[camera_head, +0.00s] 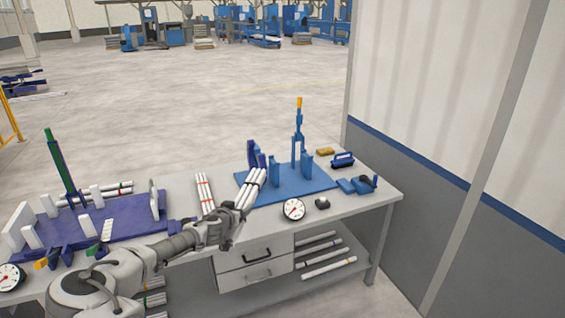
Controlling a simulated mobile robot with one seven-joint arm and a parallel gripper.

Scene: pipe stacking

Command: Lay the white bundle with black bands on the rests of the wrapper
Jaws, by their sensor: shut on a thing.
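My gripper (229,221) is shut on a white bundle (252,186) of pipes with dark bands. The bundle is tilted, its far end pointing up and right, at the left front edge of a blue fixture. The blue fixture (255,196), which looks like the wrapper, has a flat base, upright blue rests (276,171) and a tall post (298,135) with an orange tip. The bundle appears apart from the rests; its height above the base is hard to tell. My fingers hide the bundle's near end.
A red-banded white bundle (204,191) lies left of my gripper. A purple fixture (125,225) with white uprights stands at left, with another bundle (108,190) behind it. A gauge (293,209) and small dark part (322,203) sit at the table's front.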

